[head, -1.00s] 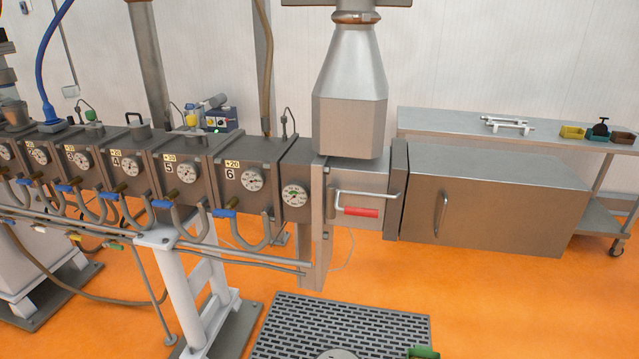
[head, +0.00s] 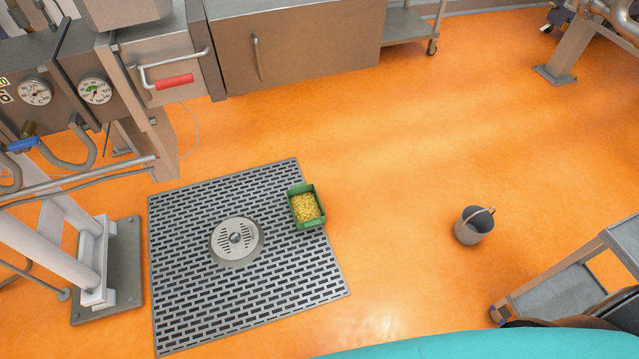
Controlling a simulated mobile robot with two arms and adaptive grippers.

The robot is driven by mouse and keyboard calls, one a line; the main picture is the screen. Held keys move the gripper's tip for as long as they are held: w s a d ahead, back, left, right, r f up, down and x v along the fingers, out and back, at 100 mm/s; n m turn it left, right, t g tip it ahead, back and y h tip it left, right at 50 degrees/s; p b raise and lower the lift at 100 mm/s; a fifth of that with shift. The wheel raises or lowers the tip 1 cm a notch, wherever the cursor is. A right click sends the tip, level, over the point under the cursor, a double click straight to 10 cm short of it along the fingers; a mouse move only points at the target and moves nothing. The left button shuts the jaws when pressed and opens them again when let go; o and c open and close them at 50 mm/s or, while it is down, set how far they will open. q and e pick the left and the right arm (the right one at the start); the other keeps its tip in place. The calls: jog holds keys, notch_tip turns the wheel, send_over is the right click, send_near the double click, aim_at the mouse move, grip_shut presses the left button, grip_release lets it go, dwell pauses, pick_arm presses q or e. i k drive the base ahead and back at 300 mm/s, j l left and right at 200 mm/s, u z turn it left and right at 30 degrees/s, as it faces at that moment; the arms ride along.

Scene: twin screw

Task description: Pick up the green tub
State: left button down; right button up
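The green tub (head: 306,222) stands on the floor at the right edge of the grey slotted drain grate (head: 180,300). It is open at the top and holds yellow pieces (head: 305,206). It looks upright and nothing touches it from above. Neither of my grippers shows in the head view, so I cannot see where they are or whether they are open.
A grey bucket (head: 473,227) stands on the orange floor (head: 400,140) to the right. A metal cart (head: 560,292) is at the lower right. The extruder machine (head: 90,70) and its white support stand left of the grate. Floor between tub and bucket is clear.

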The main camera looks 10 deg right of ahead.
aim_at(306, 209)
jog(key=z, duration=1.8)
jog(key=u, duration=1.5)
jog(key=z, duration=0.4)
jog(key=i+j+z, duration=0.15)
jog(key=j+z, duration=0.15)
jog(key=i+j+z, duration=0.1)
jog(key=j+z, duration=0.5)
jog(key=j, duration=0.2)
jog(key=i, duration=0.05)
